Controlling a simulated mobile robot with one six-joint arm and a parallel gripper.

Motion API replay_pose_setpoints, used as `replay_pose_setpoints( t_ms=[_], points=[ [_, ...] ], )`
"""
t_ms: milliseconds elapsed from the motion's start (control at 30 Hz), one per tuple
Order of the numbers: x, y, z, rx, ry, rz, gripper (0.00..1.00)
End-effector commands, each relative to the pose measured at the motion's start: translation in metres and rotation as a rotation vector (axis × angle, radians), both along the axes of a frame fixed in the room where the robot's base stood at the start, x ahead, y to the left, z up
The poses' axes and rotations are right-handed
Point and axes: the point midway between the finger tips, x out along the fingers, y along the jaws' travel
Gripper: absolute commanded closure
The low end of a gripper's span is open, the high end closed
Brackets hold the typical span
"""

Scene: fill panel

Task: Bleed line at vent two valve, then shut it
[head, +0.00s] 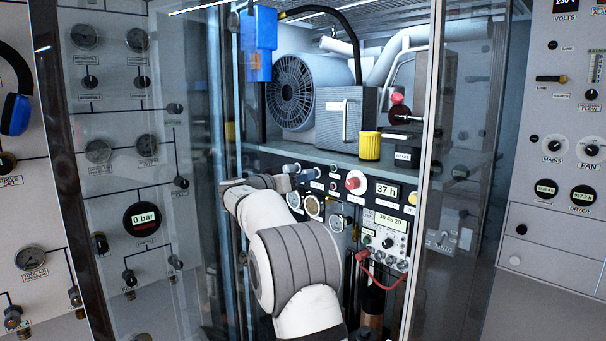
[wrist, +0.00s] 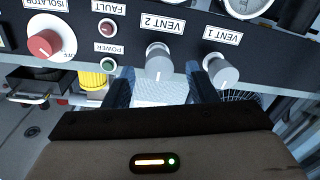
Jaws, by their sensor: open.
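The vent two valve is a grey knob (wrist: 158,62) below its VENT 2 label (wrist: 163,23) in the wrist view, where the panel lettering is upside down. My gripper (wrist: 159,78) is open, with one dark blue finger on each side of this knob and a visible gap on both sides. The vent one knob (wrist: 223,73) is just right of the right finger. In the head view my gripper (head: 290,181) is at the left of the black control panel, where the small knobs are partly hidden and too small to read.
In the wrist view a red isolator knob (wrist: 45,43) and the fault (wrist: 107,28) and power (wrist: 108,64) lamps are left of vent two. A yellow cylinder (head: 369,146) stands on the shelf above the panel. Glass doors flank the cabinet opening. A round display (head: 145,218) reads 0 bar.

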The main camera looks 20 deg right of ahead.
Motion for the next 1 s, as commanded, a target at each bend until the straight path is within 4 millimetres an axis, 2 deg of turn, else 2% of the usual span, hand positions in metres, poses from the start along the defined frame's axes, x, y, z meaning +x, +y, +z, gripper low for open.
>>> replay_pose_setpoints(
  t_ms=[133,467,1000],
  points=[
    [0.005,-0.014,0.001,0.001,0.000,-0.001,0.49],
    [0.006,-0.017,0.000,0.001,0.000,0.000,0.49],
    [0.006,-0.017,0.000,0.001,0.000,-0.001,0.93]
  ],
)
